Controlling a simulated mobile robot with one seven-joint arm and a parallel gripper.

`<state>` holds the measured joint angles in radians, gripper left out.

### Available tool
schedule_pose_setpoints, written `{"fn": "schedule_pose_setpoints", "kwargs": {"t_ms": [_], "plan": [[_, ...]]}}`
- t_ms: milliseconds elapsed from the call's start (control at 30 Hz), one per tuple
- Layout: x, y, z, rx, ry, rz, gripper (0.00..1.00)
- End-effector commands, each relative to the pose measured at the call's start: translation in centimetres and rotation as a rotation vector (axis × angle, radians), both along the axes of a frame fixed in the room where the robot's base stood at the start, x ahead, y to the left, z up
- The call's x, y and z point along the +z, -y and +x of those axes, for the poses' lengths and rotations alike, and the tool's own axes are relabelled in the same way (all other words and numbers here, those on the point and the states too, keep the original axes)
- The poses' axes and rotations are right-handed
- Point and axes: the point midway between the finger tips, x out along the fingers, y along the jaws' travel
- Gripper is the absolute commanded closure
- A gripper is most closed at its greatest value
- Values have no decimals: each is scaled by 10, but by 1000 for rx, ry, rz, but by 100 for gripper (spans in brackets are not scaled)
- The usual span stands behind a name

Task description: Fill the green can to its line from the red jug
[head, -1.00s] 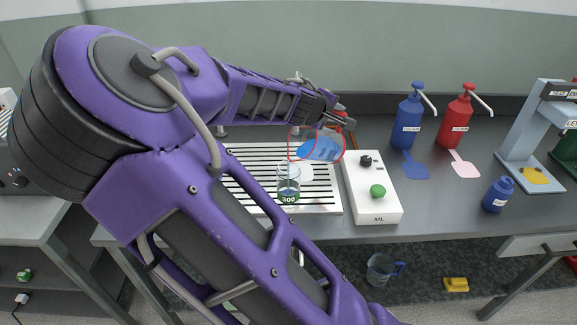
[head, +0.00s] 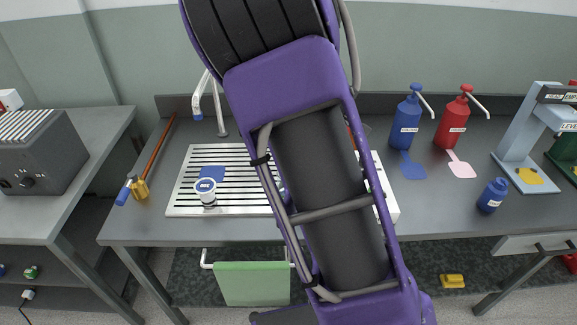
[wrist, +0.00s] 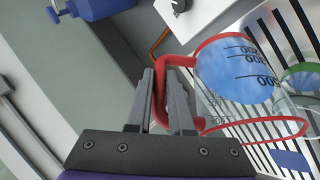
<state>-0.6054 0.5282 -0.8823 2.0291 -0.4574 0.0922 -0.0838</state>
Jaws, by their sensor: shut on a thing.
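My gripper (wrist: 162,100) is shut on the red handle of the red jug (wrist: 235,75) in the wrist view. The jug is clear with a red rim, red base ring and black marks, and holds blue liquid. The green can (wrist: 302,78), a clear vessel with a green band, shows partly at the right edge, beside or behind the jug. Its line and level cannot be read there. I cannot tell how far the jug tilts or whether liquid is flowing. In the head view my arm hides the gripper, jug and can.
A slatted drain tray (head: 180,200) carries a white-topped container (head: 206,190) and a blue square (head: 212,172). Blue (head: 407,120) and red (head: 453,120) pump bottles stand at the right, with a small blue bottle (head: 493,195). A white box (head: 385,185) is partly hidden by my arm.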

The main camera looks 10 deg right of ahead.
Motion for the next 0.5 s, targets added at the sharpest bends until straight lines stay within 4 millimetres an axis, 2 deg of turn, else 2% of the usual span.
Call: {"fn": "schedule_pose_setpoints", "kwargs": {"t_ms": [367,500], "plan": [[1,10,2,-7,-15,68,100],[-11,13,3,-8,-26,93,100]]}}
